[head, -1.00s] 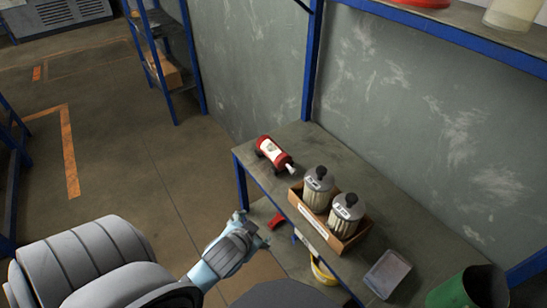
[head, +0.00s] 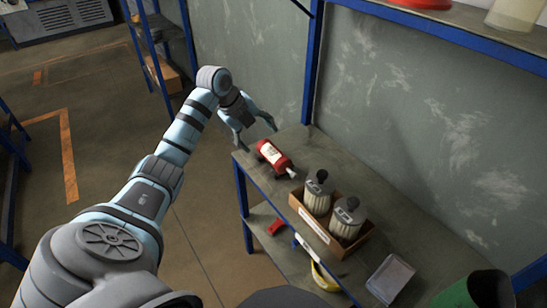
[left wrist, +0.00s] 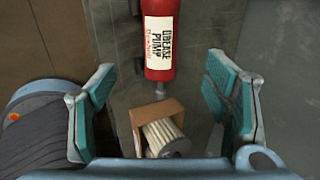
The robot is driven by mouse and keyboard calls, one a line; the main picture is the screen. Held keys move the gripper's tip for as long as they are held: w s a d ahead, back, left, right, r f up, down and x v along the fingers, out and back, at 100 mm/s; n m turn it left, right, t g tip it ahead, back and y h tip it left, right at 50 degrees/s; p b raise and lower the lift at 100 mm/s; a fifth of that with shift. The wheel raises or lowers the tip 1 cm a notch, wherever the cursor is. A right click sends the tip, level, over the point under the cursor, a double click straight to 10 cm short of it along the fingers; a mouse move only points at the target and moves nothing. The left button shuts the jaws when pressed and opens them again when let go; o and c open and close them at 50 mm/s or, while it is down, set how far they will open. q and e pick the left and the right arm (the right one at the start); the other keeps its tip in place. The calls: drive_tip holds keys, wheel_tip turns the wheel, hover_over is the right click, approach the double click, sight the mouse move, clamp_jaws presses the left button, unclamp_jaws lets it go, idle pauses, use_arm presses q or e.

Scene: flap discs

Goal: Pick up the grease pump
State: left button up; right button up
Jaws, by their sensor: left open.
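The grease pump (head: 273,156) is a red cylinder with a white label and a pale nozzle. It lies on its side at the left end of the shelf top, nozzle pointing right in the head view. In the left wrist view the pump (left wrist: 160,45) shows at the top centre, its label reading GREASE PUMP and its nozzle pointing down. My left gripper (head: 257,134) is open and empty, above and just behind the pump in the head view. In the left wrist view its two teal-padded fingers (left wrist: 160,108) stand wide apart, the pump beyond them. My right gripper is not seen.
A cardboard box (head: 318,230) holding two filter canisters stands right of the pump. A clear tray (head: 390,277) and a green container (head: 472,290) lie farther right. A blue-framed shelf (head: 460,40) overhangs at the back wall. The lower shelf holds a red item (head: 277,227).

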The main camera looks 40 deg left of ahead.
sight(270, 152)
use_arm(q)
drive_tip(key=b+x, duration=0.2)
drive_tip(key=x, duration=0.8)
drive_tip(key=shift+f+b, duration=0.25)
drive_tip(key=shift+b, duration=0.1)
drive_tip(key=shift+w+f, duration=0.35)
drive_tip(key=shift+s+r, duration=0.1)
clamp_jaws()
